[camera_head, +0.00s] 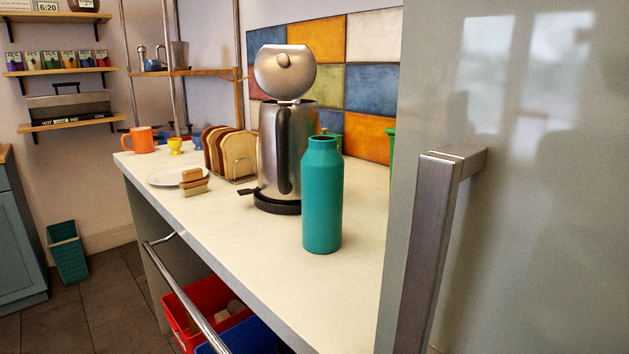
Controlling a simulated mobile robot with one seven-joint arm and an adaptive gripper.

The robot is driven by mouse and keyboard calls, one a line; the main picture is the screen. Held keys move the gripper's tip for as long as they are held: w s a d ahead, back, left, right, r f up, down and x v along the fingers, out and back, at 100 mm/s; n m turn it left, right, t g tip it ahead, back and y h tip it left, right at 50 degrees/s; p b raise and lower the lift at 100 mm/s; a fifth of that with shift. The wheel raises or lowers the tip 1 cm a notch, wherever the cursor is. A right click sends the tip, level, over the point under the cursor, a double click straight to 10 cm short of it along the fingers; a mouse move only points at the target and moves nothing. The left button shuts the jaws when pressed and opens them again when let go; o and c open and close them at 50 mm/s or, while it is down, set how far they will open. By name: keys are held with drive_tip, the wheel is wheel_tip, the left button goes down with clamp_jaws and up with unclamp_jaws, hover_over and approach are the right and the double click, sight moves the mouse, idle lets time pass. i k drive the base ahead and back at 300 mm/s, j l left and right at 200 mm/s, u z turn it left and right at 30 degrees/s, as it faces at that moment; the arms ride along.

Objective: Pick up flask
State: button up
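The flask (322,200) is a teal bottle with a narrower neck and cap. It stands upright on the pale countertop (272,240), near the front right of the visible surface. It stands in front of and to the right of a steel kettle (272,150) with its lid raised. The flask's front is fully in view. My gripper is not in view.
A grey cabinet door (540,200) with a long metal handle (430,250) fills the right side. A toast rack (237,157), a plate (168,178), and an orange mug (139,140) stand further left. A metal rail (188,300) runs along the counter's front.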

sight(322, 164)
drive_tip(key=k+j+z, duration=0.1)
drive_tip(key=j+z, duration=0.25)
drive_tip(key=k+j+z, duration=0.1)
drive_tip(key=z, duration=0.25)
drive_tip(key=k+j+z, duration=0.15)
drive_tip(key=z, duration=0.2)
drive_tip(key=k+j, duration=0.05)
drive_tip(key=j, duration=0.05)
